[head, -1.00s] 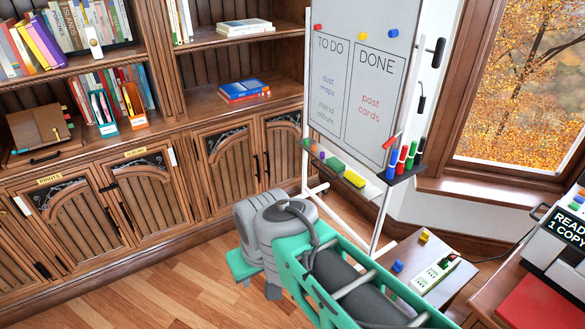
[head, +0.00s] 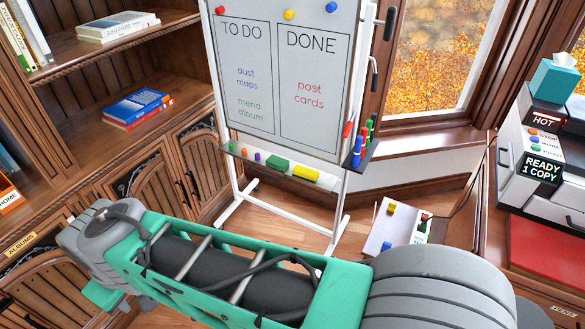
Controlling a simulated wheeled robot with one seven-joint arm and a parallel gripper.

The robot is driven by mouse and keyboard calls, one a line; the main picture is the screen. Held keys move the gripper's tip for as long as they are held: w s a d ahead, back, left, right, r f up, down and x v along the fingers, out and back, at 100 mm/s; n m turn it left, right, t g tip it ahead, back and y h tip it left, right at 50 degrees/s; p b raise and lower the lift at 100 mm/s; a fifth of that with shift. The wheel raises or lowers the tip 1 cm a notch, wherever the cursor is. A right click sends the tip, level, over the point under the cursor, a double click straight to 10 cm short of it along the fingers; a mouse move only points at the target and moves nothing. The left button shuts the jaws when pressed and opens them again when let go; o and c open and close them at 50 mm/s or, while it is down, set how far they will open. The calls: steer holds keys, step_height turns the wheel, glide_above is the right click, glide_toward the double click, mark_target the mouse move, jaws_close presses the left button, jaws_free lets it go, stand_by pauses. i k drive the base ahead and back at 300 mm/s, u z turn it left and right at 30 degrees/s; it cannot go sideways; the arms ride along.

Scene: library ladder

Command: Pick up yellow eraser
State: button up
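The yellow eraser (head: 306,173) is a small yellow block lying on the tray (head: 345,175) under the whiteboard (head: 285,80), right of the middle of the head view. It lies between a green block (head: 278,164) and a white block (head: 327,181). Nothing covers it. My arm stretches across the bottom of the view, in front of and below the tray. My gripper is not in view.
Several markers (head: 362,140) stand at the tray's right end. Bookshelves (head: 120,85) line the left. A copier (head: 530,160) stands at the right. Some wood floor (head: 290,232) is clear.

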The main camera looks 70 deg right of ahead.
mark_target(306, 174)
steer(key=z, duration=0.55)
steer(key=i, duration=1.05)
steer(key=z, duration=1.25)
steer(key=i, duration=0.35)
steer(key=z, duration=0.2)
